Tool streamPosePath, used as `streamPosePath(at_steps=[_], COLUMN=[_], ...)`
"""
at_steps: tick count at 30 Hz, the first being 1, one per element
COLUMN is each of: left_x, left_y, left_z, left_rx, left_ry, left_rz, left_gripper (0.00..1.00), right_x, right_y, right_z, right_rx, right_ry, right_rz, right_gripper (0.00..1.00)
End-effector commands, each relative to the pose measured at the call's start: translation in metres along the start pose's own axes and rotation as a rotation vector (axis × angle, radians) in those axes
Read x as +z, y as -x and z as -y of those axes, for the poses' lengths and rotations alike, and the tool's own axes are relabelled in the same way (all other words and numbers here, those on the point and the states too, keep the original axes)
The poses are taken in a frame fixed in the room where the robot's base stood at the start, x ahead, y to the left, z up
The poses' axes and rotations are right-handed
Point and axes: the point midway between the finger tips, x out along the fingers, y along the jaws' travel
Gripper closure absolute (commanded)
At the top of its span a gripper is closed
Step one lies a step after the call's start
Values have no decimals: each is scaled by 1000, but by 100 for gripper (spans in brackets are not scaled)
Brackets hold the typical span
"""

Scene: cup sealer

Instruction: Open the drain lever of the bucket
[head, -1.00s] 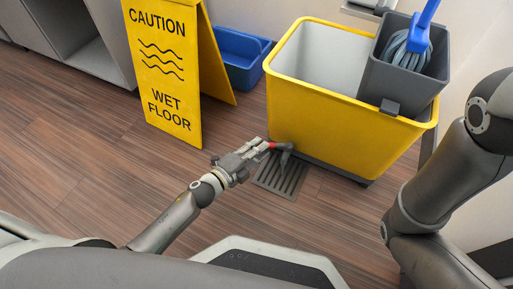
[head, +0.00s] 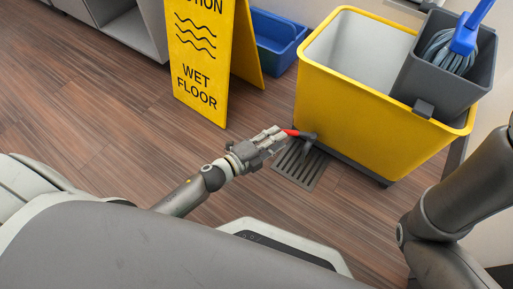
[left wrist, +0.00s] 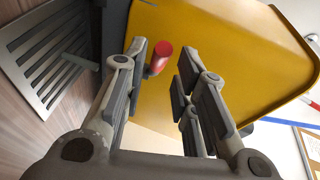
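The yellow bucket (head: 375,105) stands on the floor with a grey drain spout (head: 305,138) low on its near left corner. The drain lever (head: 291,132) is red and sits at that spout. My left gripper (head: 278,136) is at the lever, coming from the left. In the left wrist view the fingers are apart, and the lever's red end (left wrist: 162,50) shows between the fingertips, closer to the left finger, which hides part of it. I cannot tell if that finger touches it. My right arm shows at the right, but its gripper is out of view.
A floor drain grate (head: 300,164) lies below the spout. A yellow wet floor sign (head: 200,65) stands left of the bucket, with a blue bin (head: 275,42) behind it. A grey wringer (head: 440,75) with a blue mop (head: 465,38) hangs on the bucket. Floor at left is clear.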

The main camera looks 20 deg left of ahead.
Motion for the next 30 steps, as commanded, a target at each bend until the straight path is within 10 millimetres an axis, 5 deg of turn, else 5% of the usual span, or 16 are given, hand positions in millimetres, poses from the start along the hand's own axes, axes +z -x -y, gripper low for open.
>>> streamPosePath(at_steps=[15, 30], left_x=[0, 0], left_y=[83, 93], left_z=[-1, 0], left_rx=[2, 0], left_ry=[2, 0], left_rz=[2, 0], left_gripper=[73, 78], right_x=[0, 0], right_y=[0, 0], right_z=[0, 0], right_rx=[-2, -2], right_ry=[0, 0], right_rz=[-1, -1], right_gripper=[100, 100])
